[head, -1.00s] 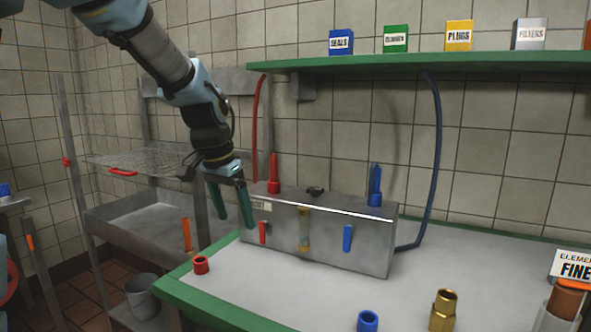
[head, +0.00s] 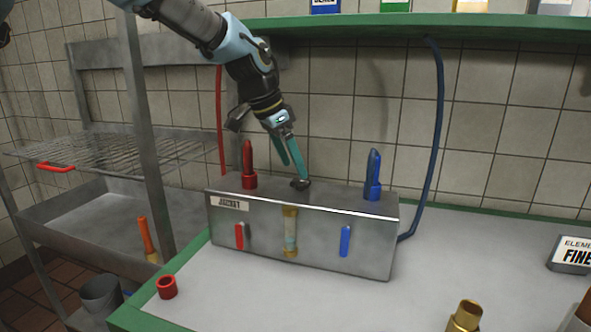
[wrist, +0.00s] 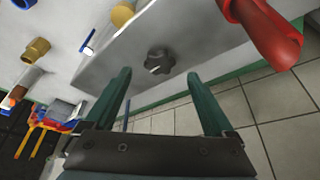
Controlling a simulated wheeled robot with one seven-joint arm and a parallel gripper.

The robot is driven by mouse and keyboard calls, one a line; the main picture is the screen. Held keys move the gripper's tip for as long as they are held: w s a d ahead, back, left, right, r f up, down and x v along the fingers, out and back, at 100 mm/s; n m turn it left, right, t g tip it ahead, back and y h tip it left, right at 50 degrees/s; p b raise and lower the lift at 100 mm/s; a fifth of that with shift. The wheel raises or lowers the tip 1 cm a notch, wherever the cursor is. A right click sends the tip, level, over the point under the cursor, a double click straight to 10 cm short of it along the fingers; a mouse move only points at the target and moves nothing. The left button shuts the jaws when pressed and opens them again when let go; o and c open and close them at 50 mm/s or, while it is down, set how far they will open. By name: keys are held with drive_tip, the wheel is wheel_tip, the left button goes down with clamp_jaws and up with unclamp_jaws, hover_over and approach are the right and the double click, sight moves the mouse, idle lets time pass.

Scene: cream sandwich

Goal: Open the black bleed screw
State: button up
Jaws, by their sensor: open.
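The black bleed screw (head: 300,184) is a small dark knob on top of the steel box (head: 300,245), between the red fitting and the blue fitting. In the wrist view the bleed screw (wrist: 159,62) is a lobed knob with a pale mark on its middle. My gripper (head: 291,172) has two green fingers and hangs just above and behind the screw in the head view. In the wrist view my gripper (wrist: 163,80) is open and empty, with the screw ahead of its tips, roughly between them. Whether a fingertip touches the screw I cannot tell.
A red fitting (head: 249,165) and a blue fitting (head: 373,175) stand upright on the box, left and right of the screw. A blue hose (head: 438,140) and a red hose (head: 219,120) run behind. A green shelf (head: 400,27) hangs above. The white benchtop in front is mostly clear.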

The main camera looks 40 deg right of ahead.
sight(300, 181)
drive_tip(key=shift+x, duration=1.7)
drive_tip(key=c, duration=1.4)
